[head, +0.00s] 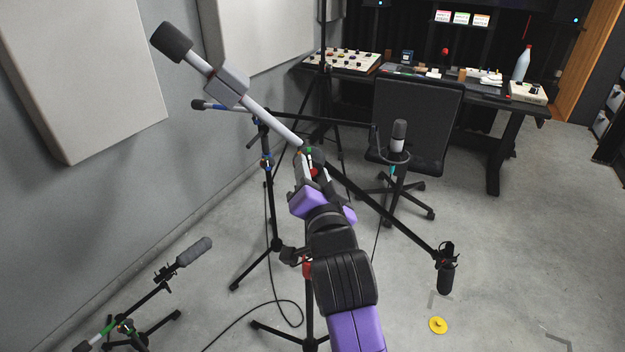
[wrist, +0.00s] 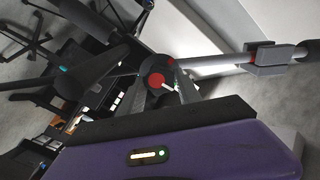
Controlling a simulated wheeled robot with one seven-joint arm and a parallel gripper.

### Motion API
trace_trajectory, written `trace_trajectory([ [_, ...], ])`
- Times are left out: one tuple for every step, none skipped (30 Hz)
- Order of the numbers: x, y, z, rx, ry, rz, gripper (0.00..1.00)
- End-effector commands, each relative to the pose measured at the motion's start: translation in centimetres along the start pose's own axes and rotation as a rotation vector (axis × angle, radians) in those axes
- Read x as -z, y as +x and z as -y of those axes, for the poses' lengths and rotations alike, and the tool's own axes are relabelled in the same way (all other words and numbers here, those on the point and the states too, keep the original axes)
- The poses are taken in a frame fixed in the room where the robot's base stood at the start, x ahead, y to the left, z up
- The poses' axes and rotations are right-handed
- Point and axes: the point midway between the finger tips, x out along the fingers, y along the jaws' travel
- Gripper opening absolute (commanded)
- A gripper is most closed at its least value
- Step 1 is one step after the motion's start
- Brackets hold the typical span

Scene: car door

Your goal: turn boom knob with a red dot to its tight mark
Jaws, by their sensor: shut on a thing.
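The boom knob (wrist: 157,80) with a red dot shows in the wrist view at the boom's pivot, with a white pointer beside the dot. A small red mark (wrist: 171,62) sits on the pivot near it. I cannot read which mark the pointer is at. In the head view the boom (head: 272,125) slopes down from the upper left through the pivot to a hanging microphone at the lower right. My gripper (head: 309,174) is at this pivot, shut on the knob, and its jaws hide most of the knob there. A green mark (head: 309,150) shows just above.
A grey box (head: 227,86) and dark cylinder (head: 171,42) are on the boom's upper end. A blue-marked stand (head: 266,160) is close left of my gripper. A chair (head: 415,115) and desk are behind. A low microphone stand is lower left. Floor at right is mostly clear.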

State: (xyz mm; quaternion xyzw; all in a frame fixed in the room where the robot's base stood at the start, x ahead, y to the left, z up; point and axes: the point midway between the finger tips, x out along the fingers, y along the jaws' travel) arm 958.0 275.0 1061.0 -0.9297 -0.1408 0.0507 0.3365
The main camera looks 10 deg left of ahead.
Motion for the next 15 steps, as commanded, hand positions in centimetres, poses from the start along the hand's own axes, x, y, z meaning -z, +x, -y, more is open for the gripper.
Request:
trace_trajectory([
  [-0.18,-0.01,-0.13,0.000,0.021,0.000,0.00],
  [-0.16,-0.01,-0.11,0.000,0.034,0.000,0.00],
  [-0.14,-0.01,-0.09,0.000,0.049,0.000,0.00],
  [-0.13,-0.01,-0.09,0.000,0.059,0.000,0.00],
  [-0.12,-0.01,-0.08,0.000,0.067,0.000,0.00],
  [-0.11,-0.01,-0.08,0.000,0.078,0.000,0.00],
  [-0.10,-0.01,-0.08,0.000,0.085,0.001,0.00],
  [-0.10,-0.01,-0.08,-0.001,0.090,0.001,0.00],
  [-0.09,-0.01,-0.08,-0.001,0.096,0.001,0.00],
  [-0.08,-0.01,-0.08,-0.001,0.099,0.001,0.00],
  [-0.08,-0.01,-0.09,-0.001,0.102,0.001,0.00],
  [-0.07,-0.01,-0.09,-0.001,0.104,0.001,0.00],
  [-0.07,-0.01,-0.09,-0.002,0.106,0.001,0.00],
  [-0.06,-0.01,-0.09,-0.002,0.107,0.001,0.00],
  [-0.05,-0.01,-0.08,-0.002,0.108,0.002,0.00],
])
